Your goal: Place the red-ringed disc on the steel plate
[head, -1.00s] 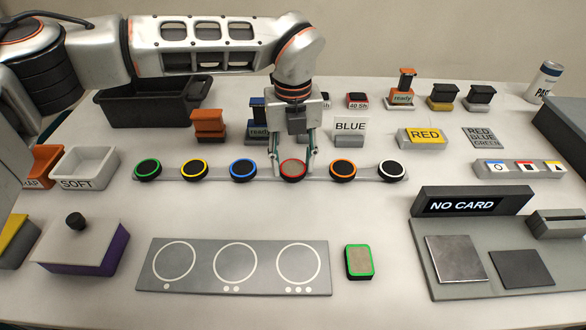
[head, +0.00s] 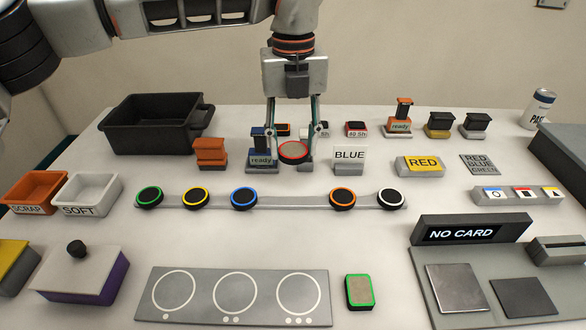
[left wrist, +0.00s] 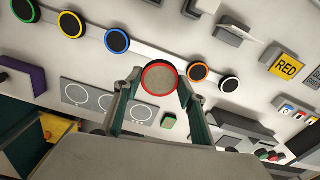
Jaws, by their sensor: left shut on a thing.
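The red-ringed disc (head: 293,152) is held in the air above the table, behind the disc rail. My left gripper (head: 293,150) is shut on it, with one finger on each side. In the left wrist view the disc (left wrist: 159,78) sits between the fingertips (left wrist: 160,84), its face greyish tan inside the red ring. The shiny steel plate (head: 455,288) lies bare on the grey console at the front right, far from the gripper. My right gripper is not in view.
The rail (head: 290,201) holds several ringed discs, with a gap between blue and orange. A BLUE sign (head: 349,156) stands right of the gripper. A three-circle panel (head: 152,290), a green-edged block (head: 359,291) and a darker plate (head: 522,297) lie in front.

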